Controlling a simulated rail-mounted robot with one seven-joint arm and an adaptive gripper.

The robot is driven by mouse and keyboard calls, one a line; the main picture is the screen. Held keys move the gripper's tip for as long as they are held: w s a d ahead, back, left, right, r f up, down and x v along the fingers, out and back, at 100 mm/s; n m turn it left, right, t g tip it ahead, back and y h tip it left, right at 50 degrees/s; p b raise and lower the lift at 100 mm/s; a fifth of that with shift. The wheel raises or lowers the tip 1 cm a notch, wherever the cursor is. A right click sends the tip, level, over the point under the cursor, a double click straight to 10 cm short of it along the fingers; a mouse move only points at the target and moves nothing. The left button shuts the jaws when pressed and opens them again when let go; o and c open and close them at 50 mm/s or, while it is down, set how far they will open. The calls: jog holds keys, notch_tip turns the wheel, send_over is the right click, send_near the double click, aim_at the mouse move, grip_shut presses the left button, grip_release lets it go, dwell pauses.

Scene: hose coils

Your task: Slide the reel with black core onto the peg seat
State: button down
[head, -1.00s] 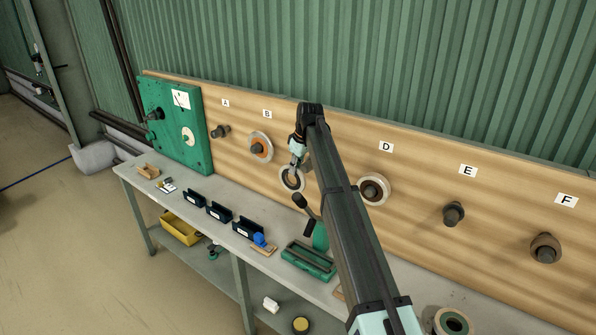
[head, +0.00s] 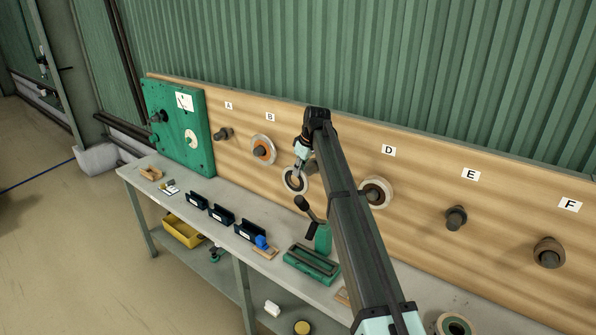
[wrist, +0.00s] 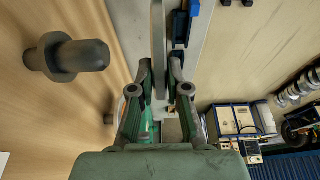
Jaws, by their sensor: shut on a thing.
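My gripper (head: 299,166) is shut on a grey-rimmed reel with a dark core (head: 287,186), held upright by its upper edge in front of the wooden board. In the wrist view the reel shows edge-on as a thin grey disc (wrist: 158,45) between the two fingers (wrist: 160,82). A dark peg with a collar (wrist: 75,58) stands on the board, left of the reel and apart from it. In the head view a peg (head: 311,167) beside my gripper is partly hidden. The green panel (head: 172,150) carries a dark peg (head: 158,116) and a pale ring (head: 191,139).
Reels hang under B (head: 263,149) and D (head: 376,192). Pegs under A (head: 223,134), E (head: 456,217) and F (head: 549,252) hold no large reel. The bench below carries dark bins (head: 222,215), a green lever tool (head: 322,238), a green tray (head: 312,264) and another reel (head: 455,325).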

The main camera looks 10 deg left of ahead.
aim_at(315, 164)
jog(key=shift+w+d, duration=0.35)
jog(key=shift+w, duration=0.3)
jog(key=shift+w+d, duration=0.3)
jog(key=shift+w, duration=0.35)
jog(key=shift+w+d, duration=0.35)
jog(key=shift+w, duration=0.3)
jog(key=shift+w+b, duration=0.1)
jog(key=shift+b, duration=0.35)
jog(key=shift+w+d, duration=0.4)
jog(key=shift+w, duration=0.3)
jog(key=shift+w+d, duration=0.4)
jog(key=shift+w, duration=0.3)
jog(key=shift+w+d, duration=0.4)
jog(key=shift+w, duration=0.3)
jog(key=shift+w+b, duration=0.2)
jog(key=shift+b, duration=0.2)
jog(key=shift+w+d, duration=0.3)
jog(key=shift+w, duration=0.2)
jog(key=shift+w+d, duration=0.25)
jog(key=shift+w, duration=0.2)
jog(key=c, duration=1.1)
grip_release()
jog(key=shift+o, duration=0.4)
jog(key=shift+s+d+r, duration=0.1)
jog(key=shift+r, duration=0.15)
jog(key=shift+p+v, duration=0.3)
jog(key=shift+v, duration=1)
